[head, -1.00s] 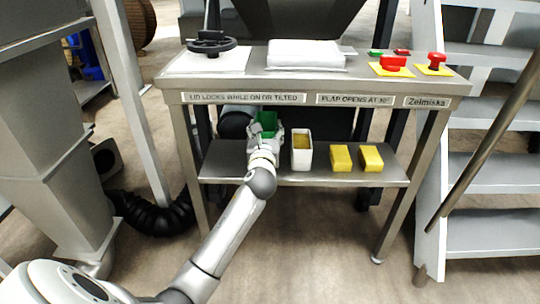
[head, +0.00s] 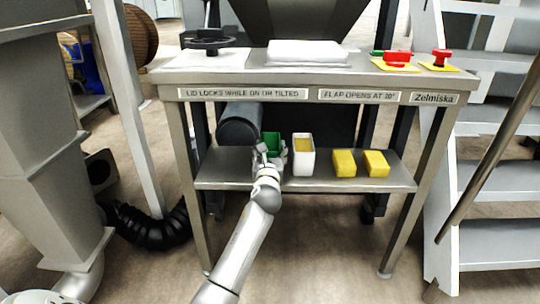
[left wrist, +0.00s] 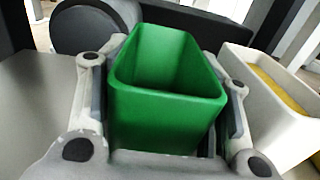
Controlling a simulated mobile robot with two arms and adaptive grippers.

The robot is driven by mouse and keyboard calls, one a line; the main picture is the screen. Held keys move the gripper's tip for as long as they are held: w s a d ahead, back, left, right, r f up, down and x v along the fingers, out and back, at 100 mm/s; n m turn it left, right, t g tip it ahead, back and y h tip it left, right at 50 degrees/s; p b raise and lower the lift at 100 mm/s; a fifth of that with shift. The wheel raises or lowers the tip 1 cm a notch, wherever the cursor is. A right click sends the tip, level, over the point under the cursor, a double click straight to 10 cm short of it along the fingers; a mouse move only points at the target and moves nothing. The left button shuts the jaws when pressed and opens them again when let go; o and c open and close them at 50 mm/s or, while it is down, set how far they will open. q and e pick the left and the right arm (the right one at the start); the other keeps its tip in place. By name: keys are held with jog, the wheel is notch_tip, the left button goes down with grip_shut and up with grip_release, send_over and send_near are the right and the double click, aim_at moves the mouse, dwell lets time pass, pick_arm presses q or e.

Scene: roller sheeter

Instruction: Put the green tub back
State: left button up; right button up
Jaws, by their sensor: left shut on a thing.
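The green tub (head: 271,140) is at the lower shelf of the steel table, left of a white tub. My left gripper (head: 270,153) is shut on it, with a finger on each side. In the left wrist view the green tub (left wrist: 165,95) looks upright and empty, between the fingers of the left gripper (left wrist: 165,100). Whether its bottom touches the shelf is hidden. My right gripper is not in view.
The white tub (head: 303,155) with yellow contents stands close to the right; it also shows in the left wrist view (left wrist: 268,110). Two yellow blocks (head: 344,163) (head: 376,163) lie farther right on the shelf (head: 230,168). A dark cylinder (head: 240,124) is behind. The tabletop overhangs the shelf.

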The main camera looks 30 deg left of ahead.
pick_arm(q)
jog(key=o, duration=1.3)
jog(key=shift+f, duration=0.1)
